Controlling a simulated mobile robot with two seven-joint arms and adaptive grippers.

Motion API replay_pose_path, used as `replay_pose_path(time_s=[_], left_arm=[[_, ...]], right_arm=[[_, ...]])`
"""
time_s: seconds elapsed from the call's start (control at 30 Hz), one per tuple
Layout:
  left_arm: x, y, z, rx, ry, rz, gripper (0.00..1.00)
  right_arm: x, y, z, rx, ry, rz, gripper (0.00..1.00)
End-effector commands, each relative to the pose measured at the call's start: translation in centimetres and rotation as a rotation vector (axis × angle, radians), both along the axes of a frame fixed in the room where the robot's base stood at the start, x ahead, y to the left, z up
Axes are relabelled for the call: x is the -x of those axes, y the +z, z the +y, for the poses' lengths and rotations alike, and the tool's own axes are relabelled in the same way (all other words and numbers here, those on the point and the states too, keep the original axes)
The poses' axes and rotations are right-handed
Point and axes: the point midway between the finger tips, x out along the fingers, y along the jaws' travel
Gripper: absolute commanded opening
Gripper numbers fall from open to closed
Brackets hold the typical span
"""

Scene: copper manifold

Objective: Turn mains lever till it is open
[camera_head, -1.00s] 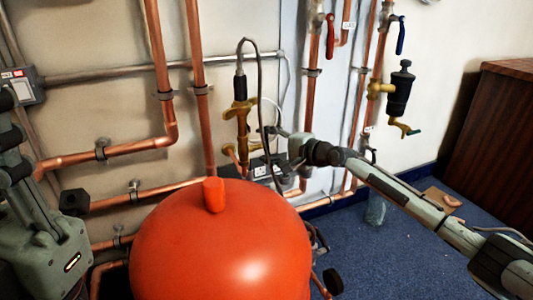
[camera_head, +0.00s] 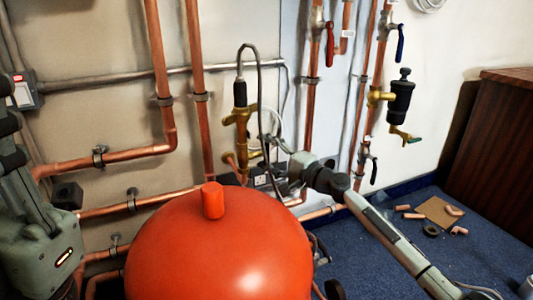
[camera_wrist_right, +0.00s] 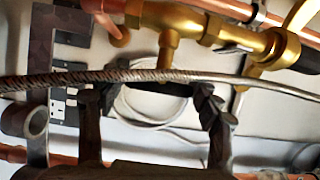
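Several levers show in the head view, and I cannot tell which is the mains lever. A red lever (camera_head: 330,43) and a blue lever (camera_head: 400,43) hang down along upright copper pipes. A dark lever (camera_head: 374,170) hangs lower, near the floor. A brass valve assembly (camera_head: 241,125) stands left of my right gripper (camera_head: 270,142); brass fittings (camera_wrist_right: 175,20) also fill the top of the wrist view. In that view the right gripper's fingers (camera_wrist_right: 150,105) are apart, with a braided hose (camera_wrist_right: 165,76) crossing in front of them. They hold nothing visible. My left gripper is outside the view.
A large orange tank (camera_head: 215,250) fills the lower middle. Copper pipes (camera_head: 160,60) run along the wall. A black and brass filter (camera_head: 400,100) is at right. Copper offcuts (camera_head: 412,216) lie on the blue carpet by a wooden cabinet (camera_head: 500,150).

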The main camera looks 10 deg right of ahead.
Motion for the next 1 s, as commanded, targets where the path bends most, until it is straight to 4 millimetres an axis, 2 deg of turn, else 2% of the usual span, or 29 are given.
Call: replay_pose_path(time_s=[0.03, 0.1, 0.5, 1.0], left_arm=[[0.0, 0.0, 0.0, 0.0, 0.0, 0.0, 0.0], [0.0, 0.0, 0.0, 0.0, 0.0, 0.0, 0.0], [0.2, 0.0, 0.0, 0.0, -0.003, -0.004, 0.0], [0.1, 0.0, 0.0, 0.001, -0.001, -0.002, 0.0]], right_arm=[[0.0, 0.0, 0.0, 0.0, -0.001, 0.0, 0.74], [0.0, 0.0, -0.1, 0.0, -0.001, 0.0, 0.81], [0.5, -0.1, -0.6, 0.001, -0.003, 0.002, 0.81], [8.5, -0.3, -5.7, 0.0, -0.002, 0.004, 0.81]])
